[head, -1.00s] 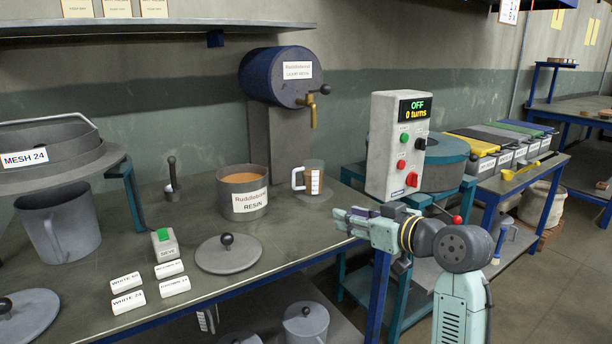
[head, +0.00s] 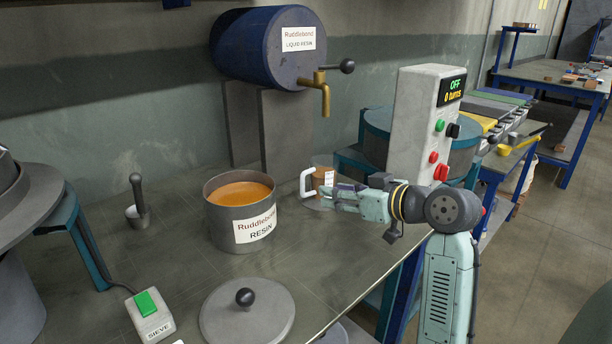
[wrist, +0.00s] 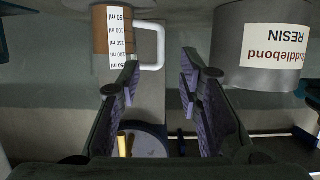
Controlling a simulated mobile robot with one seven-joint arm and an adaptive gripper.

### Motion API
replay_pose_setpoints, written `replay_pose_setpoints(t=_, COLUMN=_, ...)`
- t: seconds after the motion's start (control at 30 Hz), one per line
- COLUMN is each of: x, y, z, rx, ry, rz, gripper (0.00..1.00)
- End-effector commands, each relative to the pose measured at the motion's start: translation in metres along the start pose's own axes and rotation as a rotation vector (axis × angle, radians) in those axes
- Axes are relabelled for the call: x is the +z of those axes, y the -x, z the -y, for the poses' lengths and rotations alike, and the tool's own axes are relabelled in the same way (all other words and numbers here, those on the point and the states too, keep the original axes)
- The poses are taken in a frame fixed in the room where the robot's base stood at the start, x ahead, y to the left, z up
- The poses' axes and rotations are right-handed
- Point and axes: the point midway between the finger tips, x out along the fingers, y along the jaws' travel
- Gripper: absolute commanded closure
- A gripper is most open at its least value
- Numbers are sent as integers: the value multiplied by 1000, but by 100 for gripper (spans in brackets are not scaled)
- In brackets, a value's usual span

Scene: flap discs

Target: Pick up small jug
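The small jug (head: 322,178) stands on the bench under the brass tap, partly hidden behind my gripper in the head view. It is clear with brownish contents, a white scale label and a white handle on its left. In the wrist view the jug (wrist: 113,40) appears at the top, inverted, with its white handle (wrist: 152,46) pointing right. My gripper (head: 334,191) is beside the jug in the head view. In the wrist view its two fingers (wrist: 163,88) are apart with nothing between them, and the handle lies just beyond the tips.
The control box (head: 420,120) stands to the right. A lid (head: 245,318) lies in front.

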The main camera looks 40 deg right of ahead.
Motion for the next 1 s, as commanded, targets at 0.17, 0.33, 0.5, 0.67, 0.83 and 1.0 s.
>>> replay_pose_setpoints(t=0.17, x=-2, y=-28, z=0, rx=-2, ry=-1, rz=1, gripper=67)
replay_pose_setpoints(t=0.33, x=-1, y=-48, z=1, rx=-1, ry=0, rz=1, gripper=67)
replay_pose_setpoints(t=0.5, x=-5, y=-61, z=1, rx=-2, ry=0, rz=2, gripper=67)
replay_pose_setpoints(t=0.67, x=-10, y=-86, z=2, rx=-2, ry=-1, rz=2, gripper=67)
replay_pose_setpoints(t=0.83, x=-7, y=-102, z=1, rx=0, ry=-1, rz=1, gripper=67)
replay_pose_setpoints(t=1.0, x=-6, y=-104, z=1, rx=0, ry=0, rz=0, gripper=67)
